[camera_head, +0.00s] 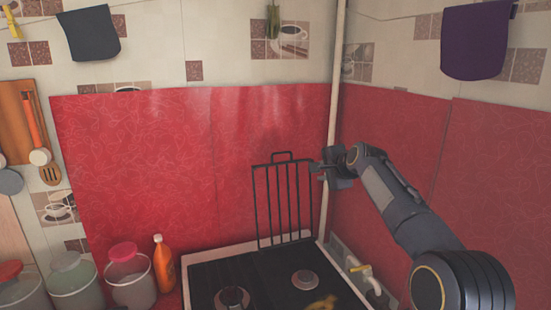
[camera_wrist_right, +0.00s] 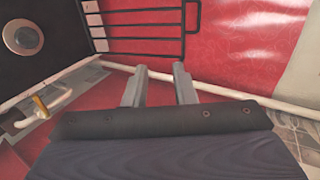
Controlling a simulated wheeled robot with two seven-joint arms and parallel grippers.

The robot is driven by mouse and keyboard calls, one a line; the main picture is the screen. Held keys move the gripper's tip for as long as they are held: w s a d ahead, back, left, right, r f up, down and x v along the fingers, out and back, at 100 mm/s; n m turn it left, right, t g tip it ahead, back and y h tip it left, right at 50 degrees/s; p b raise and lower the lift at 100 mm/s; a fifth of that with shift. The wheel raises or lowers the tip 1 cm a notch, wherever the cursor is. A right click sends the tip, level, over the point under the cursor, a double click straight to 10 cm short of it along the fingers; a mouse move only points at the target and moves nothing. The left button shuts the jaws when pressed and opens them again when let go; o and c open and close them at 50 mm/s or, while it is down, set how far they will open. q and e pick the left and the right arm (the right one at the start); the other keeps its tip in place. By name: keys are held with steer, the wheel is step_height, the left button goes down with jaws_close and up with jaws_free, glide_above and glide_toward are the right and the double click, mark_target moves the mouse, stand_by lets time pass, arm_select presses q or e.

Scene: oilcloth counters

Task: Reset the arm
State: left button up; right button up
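My right arm comes in from the right in the head view, and its gripper (camera_head: 318,168) is beside the upper right side of a black wire grate (camera_head: 258,205). The grate stands upright at the back of the stove, against the red wall covering. In the right wrist view the two grey fingers (camera_wrist_right: 159,68) are apart with nothing held between them. The grate (camera_wrist_right: 145,31) lies beyond the fingertips there, and I see no contact with it. My left gripper is in neither view.
The stove (camera_head: 255,270) has round burners and a yellow-handled valve pipe (camera_head: 362,268) to its right. A white vertical pipe (camera_head: 336,90) runs up the corner close to my gripper. An orange bottle (camera_head: 163,264) and several lidded jars (camera_head: 129,276) stand at left.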

steer(key=s+d+f+n+g, duration=0.1)
steer(key=s+d+f+n, duration=0.1)
steer(key=s+d, duration=0.65)
steer(key=s+d+f+n+g, duration=0.1)
steer(key=s+d+n+g, duration=0.15)
steer(key=s, duration=1.15)
steer(key=s+a+f+n, duration=0.1)
steer(key=s+f, duration=0.4)
steer(key=s, duration=0.5)
steer(key=s+a+f+n+g, duration=0.1)
steer(key=s+f+n, duration=0.3)
steer(key=s, duration=0.5)
steer(key=s+a+f+n+g, duration=0.1)
steer(key=s+a+f+n, duration=0.1)
steer(key=s+f, duration=0.5)
steer(key=s, duration=0.3)
steer(key=shift+s+f+n, duration=0.3)
steer(key=shift+s+n, duration=0.05)
steer(key=shift+g, duration=0.25)
